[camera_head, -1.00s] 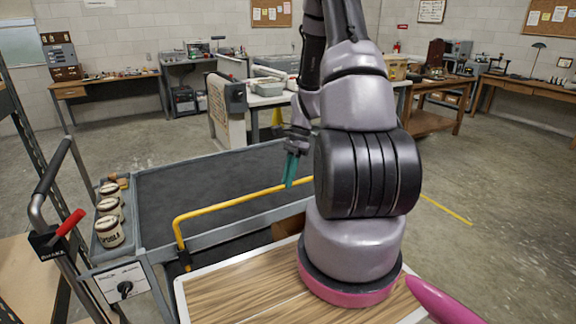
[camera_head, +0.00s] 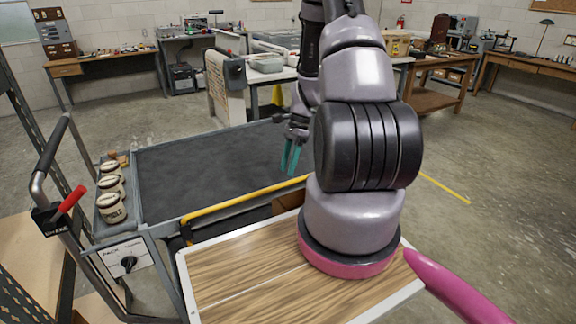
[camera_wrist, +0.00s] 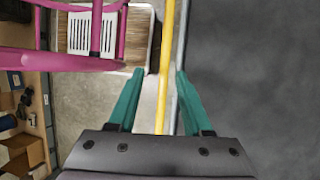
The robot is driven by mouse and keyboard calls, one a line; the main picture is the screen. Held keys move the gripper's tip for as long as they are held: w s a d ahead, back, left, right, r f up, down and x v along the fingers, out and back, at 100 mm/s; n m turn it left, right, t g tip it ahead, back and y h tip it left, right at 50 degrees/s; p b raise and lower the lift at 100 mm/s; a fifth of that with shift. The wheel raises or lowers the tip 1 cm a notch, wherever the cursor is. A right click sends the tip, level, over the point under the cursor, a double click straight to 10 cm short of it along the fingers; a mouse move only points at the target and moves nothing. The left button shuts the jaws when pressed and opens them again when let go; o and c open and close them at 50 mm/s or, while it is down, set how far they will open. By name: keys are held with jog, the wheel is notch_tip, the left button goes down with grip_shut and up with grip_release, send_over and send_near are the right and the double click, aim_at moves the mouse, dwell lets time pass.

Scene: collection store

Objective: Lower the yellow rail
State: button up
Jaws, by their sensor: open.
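The yellow rail (camera_head: 245,196) is a bent tube along the near edge of the grey cart (camera_head: 215,140). In the head view its bar lies close to the cart's rim, with a short bent end at the left. My gripper (camera_head: 290,160), with teal fingers, is open above the cart, near the rail's right end. Part of the rail's right end is hidden behind my arm. In the wrist view the rail (camera_wrist: 166,50) runs upright in the picture between the open fingers (camera_wrist: 155,95). The cart's grey rim (camera_wrist: 181,45) runs beside it.
Several labelled jars (camera_head: 111,205) stand in a side tray at the cart's left. Below them is a panel with a black knob (camera_head: 128,263). A handle with a red lever (camera_head: 70,200) is at the left. The cart's dark deck is bare. Open floor (camera_head: 480,225) lies at the right.

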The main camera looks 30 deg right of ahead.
jog(key=v, duration=1)
jog(key=shift+d+r, duration=0.2)
jog(key=shift+r, duration=0.1)
jog(key=shift+w, duration=0.1)
jog(key=s+a+r+n+t+h, duration=0.1)
jog(key=a+r+n+t, duration=0.2)
jog(key=r, duration=0.6)
jog(key=s+a+r+n+t+h, duration=0.1)
jog(key=a+r+n, duration=0.3)
jog(key=r, duration=0.6)
jog(key=s+a+r+n+t, duration=0.5)
jog(key=s+a+r+n, duration=0.2)
jog(key=s+r, duration=0.5)
jog(key=shift+s+a+r, duration=0.2)
jog(key=shift+s+a, duration=0.4)
jog(key=shift+a, duration=0.25)
